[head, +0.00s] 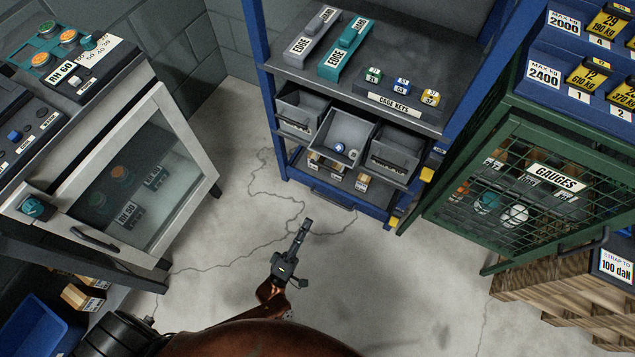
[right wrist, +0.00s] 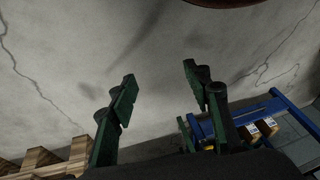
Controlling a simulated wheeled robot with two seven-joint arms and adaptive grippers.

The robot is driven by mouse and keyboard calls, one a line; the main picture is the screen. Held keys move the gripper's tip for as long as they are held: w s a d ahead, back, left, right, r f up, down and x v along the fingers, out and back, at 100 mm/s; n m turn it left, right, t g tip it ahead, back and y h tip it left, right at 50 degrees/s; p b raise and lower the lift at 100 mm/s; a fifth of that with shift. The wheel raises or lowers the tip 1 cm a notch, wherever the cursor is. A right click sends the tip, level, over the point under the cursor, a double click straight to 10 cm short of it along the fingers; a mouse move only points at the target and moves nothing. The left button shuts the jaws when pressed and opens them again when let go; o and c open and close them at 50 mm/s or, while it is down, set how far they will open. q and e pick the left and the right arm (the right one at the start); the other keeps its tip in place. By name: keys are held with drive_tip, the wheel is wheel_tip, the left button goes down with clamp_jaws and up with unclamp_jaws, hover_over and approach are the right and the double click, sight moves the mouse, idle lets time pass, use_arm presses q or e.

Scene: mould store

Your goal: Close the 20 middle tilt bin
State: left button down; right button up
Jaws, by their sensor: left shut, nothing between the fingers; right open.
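The middle tilt bin (head: 350,128) is in the row of three grey bins on the blue rack. It is tipped forward, sticks out past its neighbours, and shows small round blue and white items inside. I cannot read a 20 on it. The left bin (head: 301,100) and the right bin (head: 399,150) flank it and sit further back. My left gripper (head: 306,224) is shut and empty, in front of and below the bins, apart from them. My right gripper (right wrist: 160,77) is open and empty in the right wrist view; I cannot make it out in the head view.
Small boxes (head: 362,182) lie on the rack's lower shelf. A white-framed glass-door cabinet (head: 147,175) stands left, with a blue container (head: 35,325) below. A green mesh gauge cabinet (head: 545,190) and wooden pallets (head: 570,290) stand right. The cracked floor (head: 240,220) between is clear.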

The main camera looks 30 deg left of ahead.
use_arm(q)
drive_tip(key=w+r+b, duration=0.1)
drive_tip(key=w+r, duration=0.3)
drive_tip(key=w, duration=0.3)
drive_tip(key=w+r+n+y+b, duration=0.1)
drive_tip(key=w+r, duration=0.3)
drive_tip(key=w, duration=0.2)
drive_tip(key=shift+w+n+t+b, duration=0.3)
drive_tip(key=shift+w+t+b, duration=0.05)
drive_tip(key=shift+t, duration=0.05)
use_arm(e)
drive_tip(key=shift+t+y, duration=0.4)
drive_tip(key=shift+t, duration=0.5)
drive_tip(key=shift+w+a+f, duration=1.45)
drive_tip(key=shift+w+f, duration=0.05)
use_arm(q)
drive_tip(key=shift+a+r, duration=0.1)
drive_tip(key=shift+a, duration=0.05)
use_arm(e)
drive_tip(key=shift+d+r, duration=0.1)
